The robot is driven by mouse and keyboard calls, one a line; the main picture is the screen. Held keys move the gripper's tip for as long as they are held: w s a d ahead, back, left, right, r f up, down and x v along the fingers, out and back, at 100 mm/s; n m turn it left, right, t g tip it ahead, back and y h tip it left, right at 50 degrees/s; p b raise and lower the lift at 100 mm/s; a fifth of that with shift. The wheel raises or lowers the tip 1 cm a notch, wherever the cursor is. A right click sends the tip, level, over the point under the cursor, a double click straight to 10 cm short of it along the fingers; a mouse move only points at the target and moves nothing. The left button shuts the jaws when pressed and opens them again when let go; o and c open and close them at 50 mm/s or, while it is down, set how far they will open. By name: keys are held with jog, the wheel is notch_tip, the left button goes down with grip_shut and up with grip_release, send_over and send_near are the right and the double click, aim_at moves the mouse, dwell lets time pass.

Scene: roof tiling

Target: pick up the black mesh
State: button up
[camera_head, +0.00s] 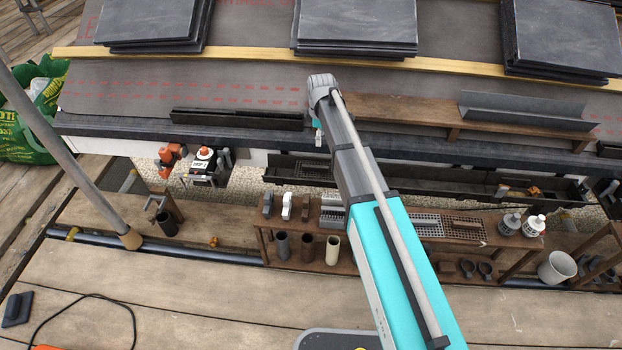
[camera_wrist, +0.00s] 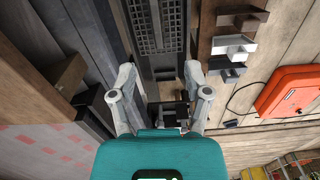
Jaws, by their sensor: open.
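The black mesh (camera_wrist: 157,25) is a flat dark grid lying lengthwise in a dark gutter (camera_wrist: 162,82) in the wrist view. In the head view a black mesh (camera_head: 313,168) shows inside the long dark gutter (camera_head: 440,186) below the roof edge, left of my arm. My gripper (camera_wrist: 160,69) is open and empty, its two fingers apart over the gutter. The mesh lies beyond the fingertips in the wrist picture, roughly in line with the gap. I cannot tell the height between them. In the head view my arm hides most of the gripper.
A wooden bench (camera_head: 345,257) below the gutter holds brackets, pipe pieces and other meshes, including a grey mesh (camera_head: 427,226) and a brown mesh (camera_head: 465,229). Slate stacks (camera_head: 357,25) lie on the roof. An orange box (camera_wrist: 287,93) shows at right in the wrist view.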

aim_at(315, 166)
jog(key=shift+w+a+f+n+b, duration=0.25)
jog(key=shift+a+f, duration=0.1)
jog(key=shift+f, duration=0.1)
jog(key=shift+w+a+f+n+b, duration=0.2)
jog(key=shift+a+f, duration=0.1)
jog(key=shift+f, duration=0.15)
notch_tip(315, 166, down, 9)
jog(key=b, duration=0.8)
jog(key=shift+r+b, duration=0.2)
jog(key=shift+b, duration=0.1)
jog(key=shift+f+b, duration=2.6)
grip_shut()
